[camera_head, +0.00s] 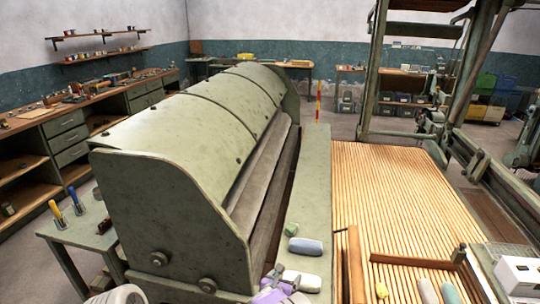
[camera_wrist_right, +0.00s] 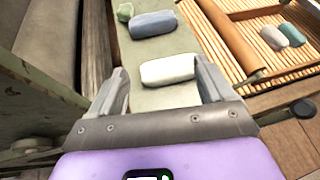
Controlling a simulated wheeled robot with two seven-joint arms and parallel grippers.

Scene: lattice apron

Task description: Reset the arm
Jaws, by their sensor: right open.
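My right gripper (camera_head: 284,285) is at the bottom centre of the head view, over the near end of the green ledge (camera_head: 312,190). In the right wrist view the gripper (camera_wrist_right: 164,82) has its fingers wide apart. A white roll (camera_wrist_right: 168,70) lies on the ledge, seen between and just beyond the fingertips; I cannot tell whether they touch it. It also shows in the head view (camera_head: 305,281). A blue-grey roll (camera_head: 306,245) and a small green lump (camera_head: 291,229) lie farther along the ledge. My left gripper is not in view.
A large green machine (camera_head: 190,170) stands left of the ledge. A slatted wooden apron (camera_head: 385,190) runs to the right, with a brown bar (camera_head: 355,265) at its near left edge. A white roll (camera_head: 427,291) and a teal roll (camera_head: 450,292) lie at its near end.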

